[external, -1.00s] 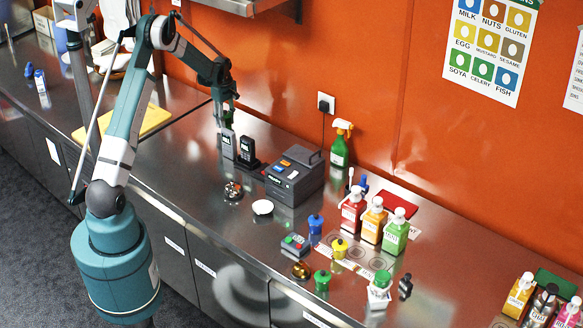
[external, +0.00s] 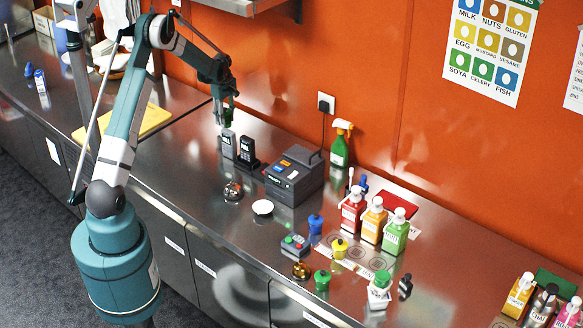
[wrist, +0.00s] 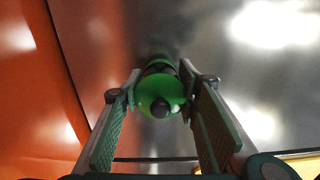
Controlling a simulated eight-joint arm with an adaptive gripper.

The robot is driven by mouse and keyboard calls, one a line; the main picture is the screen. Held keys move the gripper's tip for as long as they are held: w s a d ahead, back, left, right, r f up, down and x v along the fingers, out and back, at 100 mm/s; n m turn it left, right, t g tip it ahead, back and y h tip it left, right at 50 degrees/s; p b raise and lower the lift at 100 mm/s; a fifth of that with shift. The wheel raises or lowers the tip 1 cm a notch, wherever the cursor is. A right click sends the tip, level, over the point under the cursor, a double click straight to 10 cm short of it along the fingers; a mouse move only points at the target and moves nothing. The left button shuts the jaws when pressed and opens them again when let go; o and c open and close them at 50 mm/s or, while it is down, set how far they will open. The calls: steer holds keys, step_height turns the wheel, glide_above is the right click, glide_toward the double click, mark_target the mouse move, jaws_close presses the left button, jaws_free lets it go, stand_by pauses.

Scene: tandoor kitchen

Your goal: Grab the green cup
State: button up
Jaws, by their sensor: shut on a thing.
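My gripper (wrist: 158,92) is shut on a rounded green object (wrist: 155,92) with a dark knob at its near end. It lies between the two fingertips in the wrist view. Its full shape is hidden, so I cannot tell if it is the green cup. In the external view my gripper (external: 224,111) points down over the back of the counter, behind the black handsets, with a bit of green between the fingers. A small green piece (external: 322,280) stands at the counter's front edge, far from my gripper.
A green spray bottle (external: 340,148) stands by the orange wall. A yellow board (external: 140,122) lies to the left. The counter between board and handsets is clear.

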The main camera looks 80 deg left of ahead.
steer(key=shift+r, duration=4.2)
